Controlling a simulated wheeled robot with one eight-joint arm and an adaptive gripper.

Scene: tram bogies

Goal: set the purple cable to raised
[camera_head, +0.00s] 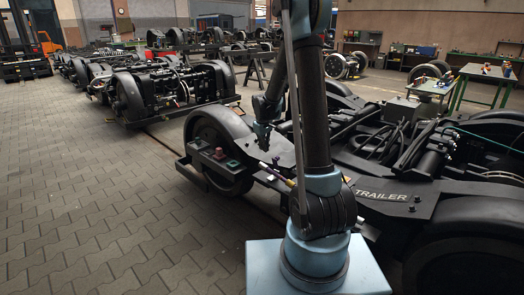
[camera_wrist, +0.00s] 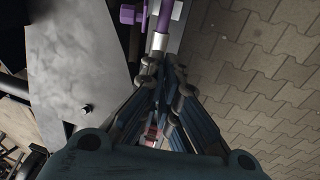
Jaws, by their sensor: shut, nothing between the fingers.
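The purple cable (camera_wrist: 166,14) shows at the top of the wrist view, with a silver metal end piece (camera_wrist: 159,42) pointing toward my gripper. A purple clip-like part (camera_wrist: 128,14) sits just left of it. In the head view a small purple piece of the cable (camera_head: 290,183) shows by the bogie's side, partly behind my arm. My gripper (camera_wrist: 163,70) is shut and empty, with its fingertips just below the silver end in the wrist view. I cannot tell whether they touch it. In the head view my gripper (camera_head: 263,143) is above the bogie's near side.
The bogie frame (camera_head: 378,196) marked TRAILER fills the right, with a wheel (camera_head: 222,140) beside my gripper. A box with a red button (camera_head: 219,153) is on its left end. A grey plate (camera_wrist: 75,75) lies left in the wrist view. Paved floor (camera_head: 90,195) is clear.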

